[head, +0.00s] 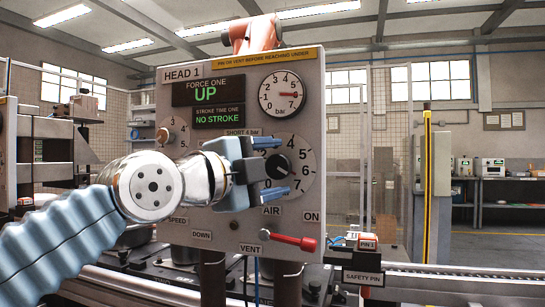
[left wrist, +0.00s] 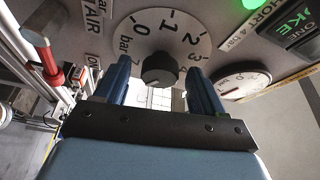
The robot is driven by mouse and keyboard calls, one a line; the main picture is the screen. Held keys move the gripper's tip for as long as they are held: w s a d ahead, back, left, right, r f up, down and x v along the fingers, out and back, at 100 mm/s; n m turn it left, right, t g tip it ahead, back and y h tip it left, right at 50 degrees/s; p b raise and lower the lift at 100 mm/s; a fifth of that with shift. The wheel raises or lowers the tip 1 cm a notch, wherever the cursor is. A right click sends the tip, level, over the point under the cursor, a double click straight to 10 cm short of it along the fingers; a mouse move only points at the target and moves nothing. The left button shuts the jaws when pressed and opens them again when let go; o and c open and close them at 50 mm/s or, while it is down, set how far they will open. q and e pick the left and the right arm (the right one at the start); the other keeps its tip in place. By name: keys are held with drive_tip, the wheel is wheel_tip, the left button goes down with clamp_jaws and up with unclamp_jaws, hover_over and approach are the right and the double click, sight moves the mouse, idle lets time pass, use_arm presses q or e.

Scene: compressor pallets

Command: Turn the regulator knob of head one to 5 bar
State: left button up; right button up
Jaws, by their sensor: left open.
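The head one panel (head: 235,225) stands upright in front of me, labelled HEAD 1. Its regulator knob (head: 278,168) is a dark round knob on a pale dial plate (head: 300,150) marked in bar. The knob also shows in the left wrist view (left wrist: 160,69), with dial numbers around it. My left gripper (head: 273,167) is open, its blue fingers on opposite sides of the knob; I see gaps between knob and fingers in the left wrist view (left wrist: 162,84). The knob's exact setting is too small to read. The pressure gauge (head: 283,95) above has a red needle pointing right. My right gripper is not in view.
A red-handled air lever (head: 294,241) sits below the dial, near the VENT and ON labels. A smaller dial (head: 174,135) is partly hidden behind my left arm. Displays (head: 208,93) read UP and NO STROKE. A safety pin block (head: 363,248) stands at lower right.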

use_arm(q)
drive_tip(key=shift+w+d, duration=0.15)
drive_tip(key=shift+d, duration=0.05)
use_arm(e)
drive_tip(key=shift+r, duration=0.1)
use_arm(q)
drive_tip(key=c, duration=1.1)
drive_tip(key=shift+o, duration=0.2)
drive_tip(key=shift+f, duration=0.1)
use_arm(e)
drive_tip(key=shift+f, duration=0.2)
